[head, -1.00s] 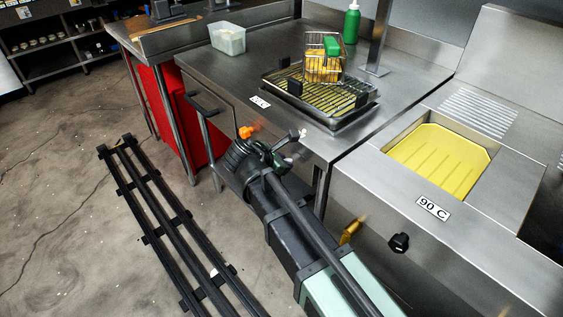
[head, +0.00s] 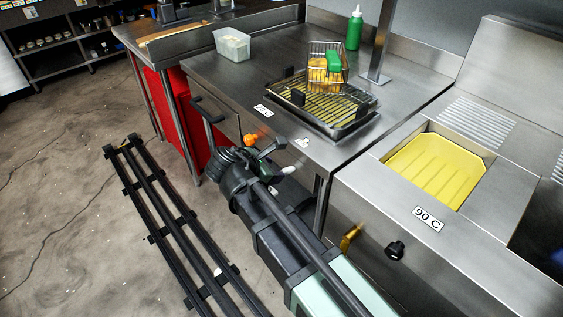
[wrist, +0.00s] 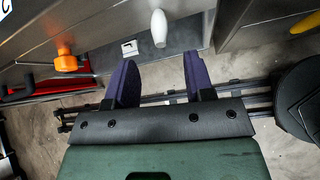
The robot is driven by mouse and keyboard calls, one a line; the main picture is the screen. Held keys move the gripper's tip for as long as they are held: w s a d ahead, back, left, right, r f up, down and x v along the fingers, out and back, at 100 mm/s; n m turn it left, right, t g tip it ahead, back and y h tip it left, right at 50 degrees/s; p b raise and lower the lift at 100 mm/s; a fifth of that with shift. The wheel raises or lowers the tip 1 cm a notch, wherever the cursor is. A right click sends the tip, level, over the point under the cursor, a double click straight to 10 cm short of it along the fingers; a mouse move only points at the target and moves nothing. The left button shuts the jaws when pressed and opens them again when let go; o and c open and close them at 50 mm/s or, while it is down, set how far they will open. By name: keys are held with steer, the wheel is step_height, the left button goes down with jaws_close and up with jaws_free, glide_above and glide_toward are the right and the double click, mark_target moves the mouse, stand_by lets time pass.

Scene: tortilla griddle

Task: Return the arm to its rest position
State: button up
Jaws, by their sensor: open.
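My gripper (wrist: 160,75) shows in the wrist view as two dark purple fingers standing apart with nothing between them, so it is open and empty. Bare floor and dark rails lie beyond the fingers. In the head view my arm is folded low in front of the steel counter (head: 235,95). The fingers cannot be made out in that view.
An orange knob (head: 250,140) and a white-tipped handle (head: 287,170) are close by my arm at the counter front. A wire basket (head: 322,66) with yellow food stands on a draining rack (head: 345,125). A yellow fryer vat (head: 437,170) is right.

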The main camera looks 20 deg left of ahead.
steer(key=p+v, duration=0.1)
steer(key=v, duration=0.2)
steer(key=shift+s+a+r, duration=0.15)
steer(key=shift+s+r, duration=0.1)
steer(key=shift+s, duration=0.05)
